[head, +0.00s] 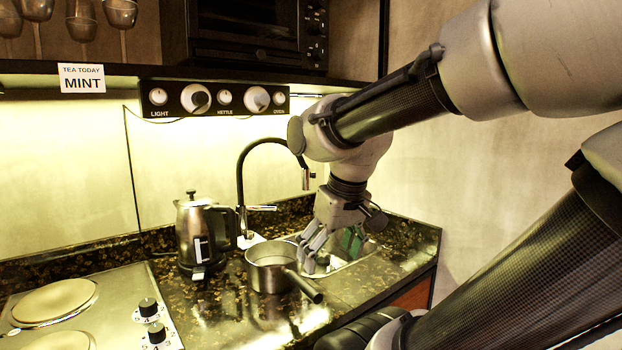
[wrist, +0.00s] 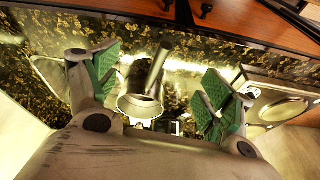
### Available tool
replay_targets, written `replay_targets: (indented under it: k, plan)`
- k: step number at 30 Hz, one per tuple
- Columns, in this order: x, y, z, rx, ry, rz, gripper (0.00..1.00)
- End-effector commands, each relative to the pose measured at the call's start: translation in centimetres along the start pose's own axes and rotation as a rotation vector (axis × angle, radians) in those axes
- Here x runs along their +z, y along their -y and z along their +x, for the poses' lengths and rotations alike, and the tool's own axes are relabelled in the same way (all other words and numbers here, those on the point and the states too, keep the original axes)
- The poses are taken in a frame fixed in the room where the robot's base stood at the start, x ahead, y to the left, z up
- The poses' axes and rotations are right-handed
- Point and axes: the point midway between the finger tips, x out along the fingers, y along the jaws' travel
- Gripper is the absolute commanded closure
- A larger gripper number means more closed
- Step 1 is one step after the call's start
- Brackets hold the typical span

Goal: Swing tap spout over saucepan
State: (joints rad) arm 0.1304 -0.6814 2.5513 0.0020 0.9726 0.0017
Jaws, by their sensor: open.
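The tap (head: 240,185) has a black gooseneck spout that rises behind the saucepan and curves right. Its down-pointing outlet (head: 306,181) hangs right of the saucepan, close beside my wrist in the picture. The steel saucepan (head: 262,272) stands upright on the counter, left of the sink (head: 362,254), with its handle pointing front right. It also shows between my fingers in the wrist view (wrist: 139,106). My gripper (head: 327,256) is open and empty, pointing down over the sink area, right of the saucepan. Its pads are green. The tap cannot be made out in the wrist view.
A steel kettle (head: 191,237) stands left of the tap. A hob (head: 110,308) with knobs is at front left. A shelf (head: 150,70) and control panel (head: 215,99) overhang the counter. A plain wall (head: 480,200) is on the right. Bare counter lies before the saucepan.

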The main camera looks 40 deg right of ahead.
Motion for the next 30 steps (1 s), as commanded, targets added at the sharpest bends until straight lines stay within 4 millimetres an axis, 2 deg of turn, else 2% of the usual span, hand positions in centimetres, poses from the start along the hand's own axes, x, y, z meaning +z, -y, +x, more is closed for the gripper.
replay_targets:
  k: [1, 3, 8, 11, 14, 17, 20, 21, 23, 25, 27, 30]
  plan:
    - [0.2, -1.5, 1.0, 0.020, 0.060, 0.071, 0.12]
    - [-0.2, -3.3, 2.1, 0.023, 0.124, 0.181, 0.12]
    - [-1.8, -6.0, 5.2, -0.090, 0.245, 0.507, 0.12]
    - [-3.6, -7.5, 7.5, -0.219, 0.289, 0.713, 0.12]
    - [-6.3, -9.3, 9.8, -0.384, 0.289, 0.906, 0.12]
    - [-9.9, -12.0, 12.0, -0.576, 0.232, 1.072, 0.12]
    - [-14.5, -15.7, 13.6, -0.782, 0.105, 1.199, 0.12]
    - [-16.6, -17.4, 13.8, -0.866, 0.031, 1.230, 0.12]
    - [-20.0, -19.7, 13.6, -0.982, -0.091, 1.247, 0.12]
    - [-23.9, -21.4, 12.4, -1.088, -0.229, 1.220, 0.12]
    - [-27.3, -22.3, 10.0, -1.166, -0.361, 1.160, 0.12]
    - [-30.4, -23.1, 6.7, -1.236, -0.514, 1.077, 0.12]
